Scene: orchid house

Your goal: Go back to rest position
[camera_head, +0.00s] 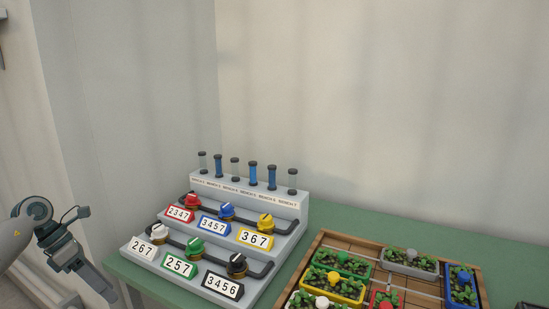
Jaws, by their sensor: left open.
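My left gripper (97,279) is at the lower left, at the end of my white and dark grey arm. It points down to the right, in front of the green table's left edge. It is open, with nothing seen between its fingers. It is left of the grey stepped panel (289,213) and appears apart from it. My right gripper does not show.
The panel carries coloured knobs, such as a red one (192,201), number plates and several tubes. It stands on the green table (375,232). Right of it is a wooden tray (317,247) with planted pots. A dark object (528,305) is cut off at bottom right.

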